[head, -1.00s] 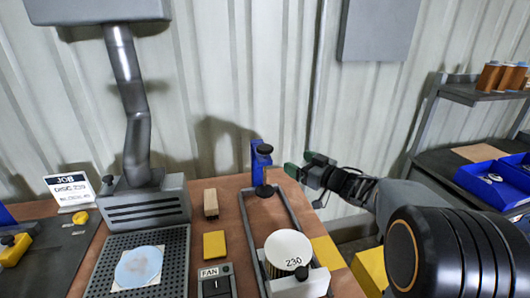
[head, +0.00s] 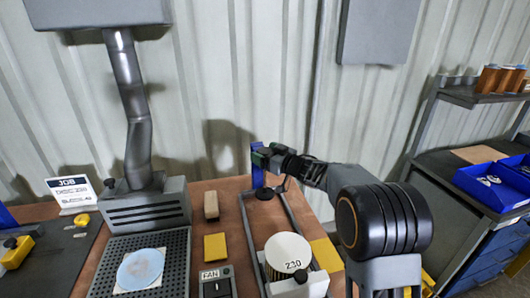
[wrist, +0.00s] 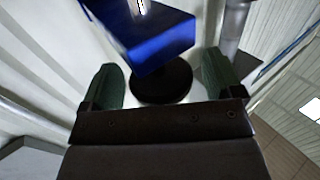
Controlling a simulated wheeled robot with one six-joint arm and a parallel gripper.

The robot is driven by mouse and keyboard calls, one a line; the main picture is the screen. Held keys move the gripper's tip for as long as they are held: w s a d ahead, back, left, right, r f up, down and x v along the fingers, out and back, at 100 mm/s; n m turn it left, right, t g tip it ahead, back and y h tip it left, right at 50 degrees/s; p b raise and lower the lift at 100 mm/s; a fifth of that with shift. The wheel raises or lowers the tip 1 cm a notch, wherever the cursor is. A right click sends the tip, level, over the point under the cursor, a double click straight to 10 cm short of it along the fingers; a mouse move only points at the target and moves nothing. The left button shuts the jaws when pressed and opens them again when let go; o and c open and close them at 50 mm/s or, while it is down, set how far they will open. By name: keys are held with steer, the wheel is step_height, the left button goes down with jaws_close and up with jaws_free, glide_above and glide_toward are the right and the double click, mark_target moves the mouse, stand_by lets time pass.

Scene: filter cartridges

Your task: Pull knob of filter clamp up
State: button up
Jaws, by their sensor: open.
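The filter clamp (head: 256,172) is a blue upright at the far end of a metal rail frame, with a black round pad (head: 264,193) low on it. My gripper (head: 259,156) is at the top of the clamp, coming from the right and hiding the knob there in the head view. In the wrist view the blue clamp body (wrist: 160,45) fills the upper middle. A round black knob (wrist: 165,85) lies between my two green fingers (wrist: 161,68), which are open on either side of it. Gaps show at both sides, so no grip is visible.
A white-topped cartridge marked 230 (head: 287,252) sits at the near end of the rail frame (head: 247,225). A wooden block (head: 211,205), a yellow block (head: 215,247) and a FAN switch box (head: 216,283) lie left. The corrugated wall is close behind the clamp.

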steer(key=shift+w+a, duration=0.2)
steer(key=c, duration=1.3)
step_height(320, 180, up, 5)
steer(key=p, duration=0.4)
steer(key=shift+r, duration=0.15)
steer(key=shift+f, duration=0.2)
steer(key=o, duration=1.3)
steer(key=b+v, duration=0.2)
steer(key=v, duration=1.2)
steer(key=shift+w, duration=0.1)
